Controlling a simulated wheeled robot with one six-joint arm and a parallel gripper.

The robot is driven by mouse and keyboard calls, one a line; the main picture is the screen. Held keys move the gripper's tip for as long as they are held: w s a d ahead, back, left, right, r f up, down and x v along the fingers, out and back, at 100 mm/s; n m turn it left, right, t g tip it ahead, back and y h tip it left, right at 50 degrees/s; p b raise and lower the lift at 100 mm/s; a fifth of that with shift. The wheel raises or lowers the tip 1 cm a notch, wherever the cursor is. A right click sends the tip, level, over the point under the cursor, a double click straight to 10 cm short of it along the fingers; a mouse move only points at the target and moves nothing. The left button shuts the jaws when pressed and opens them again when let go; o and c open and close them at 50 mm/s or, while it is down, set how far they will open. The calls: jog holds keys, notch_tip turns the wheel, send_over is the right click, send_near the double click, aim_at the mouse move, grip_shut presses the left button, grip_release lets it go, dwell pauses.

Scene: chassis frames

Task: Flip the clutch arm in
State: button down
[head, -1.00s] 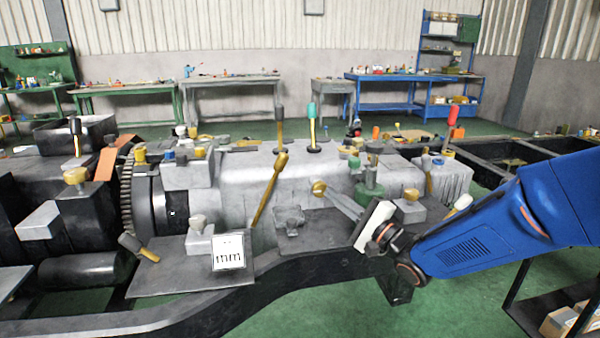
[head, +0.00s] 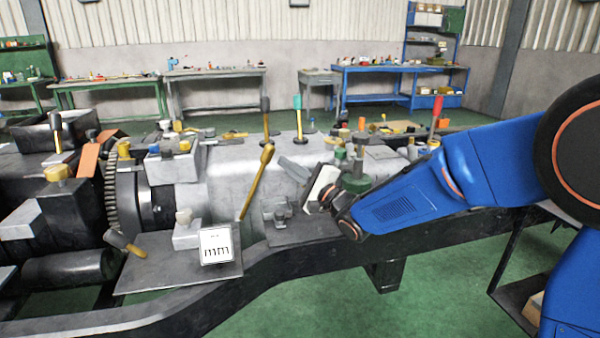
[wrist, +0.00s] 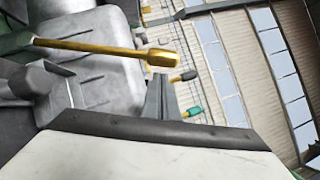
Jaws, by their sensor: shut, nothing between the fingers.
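A long yellow lever (head: 257,182) leans up and to the right against the side of the grey housing; it seems to be the clutch arm, though no label on it is readable. In the wrist view its yellow rod and knob (wrist: 125,52) cross the upper middle. My gripper (head: 286,162) is shut and empty, just right of the lever's upper end in the head view. In the wrist view the grey fingertips (wrist: 160,76) are close below the knob. Whether they touch it I cannot tell.
The grey housing (head: 220,190) stands behind the lever. Upright levers with a black knob (head: 265,104) and a green knob (head: 298,102) rise from its top. A green-based fitting (head: 355,182) is close beside my wrist. A white sign (head: 217,246) stands on the plate in front.

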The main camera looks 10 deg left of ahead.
jog(key=shift+s+a+r, duration=0.15)
jog(key=shift+a+r, duration=0.1)
jog(key=shift+a, duration=0.3)
jog(key=shift+s+a, duration=0.1)
jog(key=s+a+r+n+g+h, duration=0.1)
jog(key=s+a+r+n, duration=0.1)
jog(key=a, duration=0.3)
jog(key=s+a+r+n+g+h, duration=0.1)
jog(key=s+a+r+n, duration=0.1)
jog(key=s+a+n, duration=0.2)
jog(key=shift+a+r+h, duration=0.2)
jog(key=shift+a+h, duration=0.2)
jog(key=shift+a, duration=0.7)
jog(key=shift+a, duration=0.1)
